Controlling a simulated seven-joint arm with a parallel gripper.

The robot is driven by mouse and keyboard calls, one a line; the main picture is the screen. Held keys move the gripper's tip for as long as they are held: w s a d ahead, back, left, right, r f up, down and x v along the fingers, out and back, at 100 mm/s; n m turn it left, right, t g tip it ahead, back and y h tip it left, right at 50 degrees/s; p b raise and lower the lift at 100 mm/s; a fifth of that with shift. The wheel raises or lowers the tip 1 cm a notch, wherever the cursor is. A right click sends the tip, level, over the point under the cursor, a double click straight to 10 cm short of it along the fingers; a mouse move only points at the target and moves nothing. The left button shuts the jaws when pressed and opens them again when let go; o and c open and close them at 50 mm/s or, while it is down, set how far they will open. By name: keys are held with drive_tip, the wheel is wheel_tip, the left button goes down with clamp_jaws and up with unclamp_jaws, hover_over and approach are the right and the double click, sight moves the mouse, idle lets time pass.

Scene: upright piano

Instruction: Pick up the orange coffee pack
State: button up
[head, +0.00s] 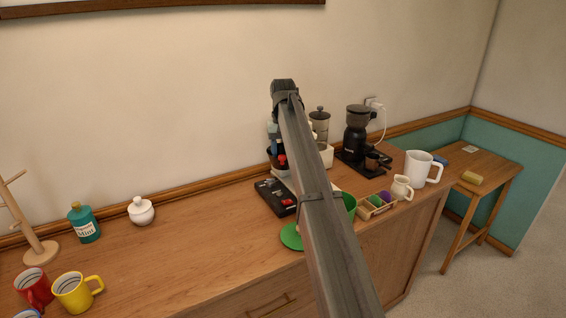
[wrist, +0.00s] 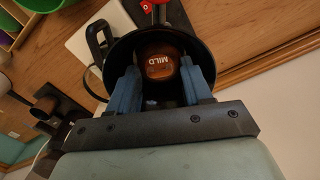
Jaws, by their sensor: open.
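In the wrist view a brown-orange pack lettered "MILD" (wrist: 159,66) sits inside a dark round container (wrist: 122,50). It looks like the orange coffee pack, though its colour is dim there. My gripper (wrist: 160,75) is open, its two blue fingers reaching into the container on either side of the pack. I cannot tell whether either finger touches it. In the head view my arm covers most of this spot. Only a bit of blue finger (head: 274,144) shows left of the arm, and the pack is hidden.
A black box with red parts (head: 275,197) and a green saucer (head: 291,237) are close by. A coffee machine (head: 357,135), white jug (head: 418,168), small creamer (head: 402,188) and divided wooden tray (head: 376,208) stand to the right. The counter's left middle (head: 190,245) is clear.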

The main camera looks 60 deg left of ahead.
drive_tip(key=shift+f, duration=0.15)
drive_tip(key=shift+c, duration=0.2)
drive_tip(key=c, duration=0.6)
drive_tip(key=shift+c, duration=0.2)
